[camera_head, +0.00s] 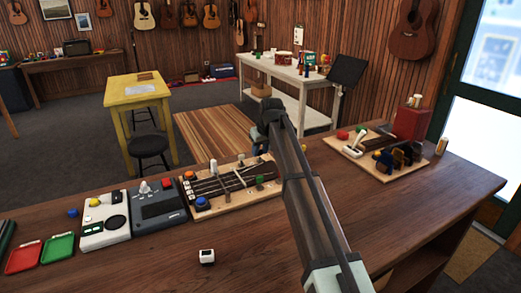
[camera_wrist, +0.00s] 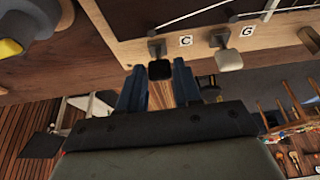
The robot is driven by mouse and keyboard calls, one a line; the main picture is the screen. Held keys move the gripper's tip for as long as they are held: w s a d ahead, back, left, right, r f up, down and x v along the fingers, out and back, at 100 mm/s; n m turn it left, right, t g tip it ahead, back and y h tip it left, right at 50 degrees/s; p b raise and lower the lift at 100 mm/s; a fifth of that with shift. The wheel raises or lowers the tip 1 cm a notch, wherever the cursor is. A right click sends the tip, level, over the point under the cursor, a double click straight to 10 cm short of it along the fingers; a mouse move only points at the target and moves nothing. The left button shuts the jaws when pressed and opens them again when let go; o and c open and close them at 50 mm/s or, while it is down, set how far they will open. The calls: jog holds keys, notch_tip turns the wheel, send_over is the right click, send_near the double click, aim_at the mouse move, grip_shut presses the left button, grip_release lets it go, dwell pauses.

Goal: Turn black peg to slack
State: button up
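The black peg (camera_wrist: 159,70) shows in the wrist view, on a metal post at the edge of a wooden board (camera_wrist: 130,50), beside the letter C. My gripper (camera_wrist: 160,78) has its two blue fingers on either side of this peg. A white peg (camera_wrist: 228,60) beside the letter G sits to the right, outside the fingers. In the head view the strung board (camera_head: 230,208) lies on the counter, and my arm hides its right end. I cannot make out the black peg there.
A grey box (camera_head: 160,208), a white box (camera_head: 105,222) and green (camera_head: 58,248) and red (camera_head: 23,257) trays stand left of the board. A small white cube (camera_head: 206,256) lies in front. Another loaded board (camera_head: 362,165) is at the right. The front counter is mostly clear.

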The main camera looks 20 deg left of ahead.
grip_shut()
jog(key=m, duration=0.2)
jog(key=m+t+h, duration=0.1)
jog(key=m, duration=0.1)
jog(key=shift+a+m+h, duration=0.15)
jog(key=shift+m+h, duration=0.15)
jog(key=shift+m, duration=0.1)
jog(key=m+h, duration=0.1)
jog(key=m, duration=0.3)
jog(key=shift+a+m+h, duration=0.15)
jog(key=shift+m+h, duration=0.15)
jog(key=shift+h, duration=0.1)
jog(key=m+h, duration=0.1)
jog(key=m, duration=0.2)
jog(key=m+h, duration=0.1)
jog(key=m, duration=0.2)
jog(key=shift+w+a+g, duration=0.1)
jog(key=shift+a+g, duration=0.05)
jog(key=shift+g, duration=0.15)
jog(key=shift+m+g+h, duration=0.35)
jog(key=shift+m+h, duration=0.05)
jog(key=shift+m, duration=0.95)
jog(key=shift+m+g+h, duration=0.35)
jog(key=shift+m+h, duration=0.05)
jog(key=shift+m, duration=0.95)
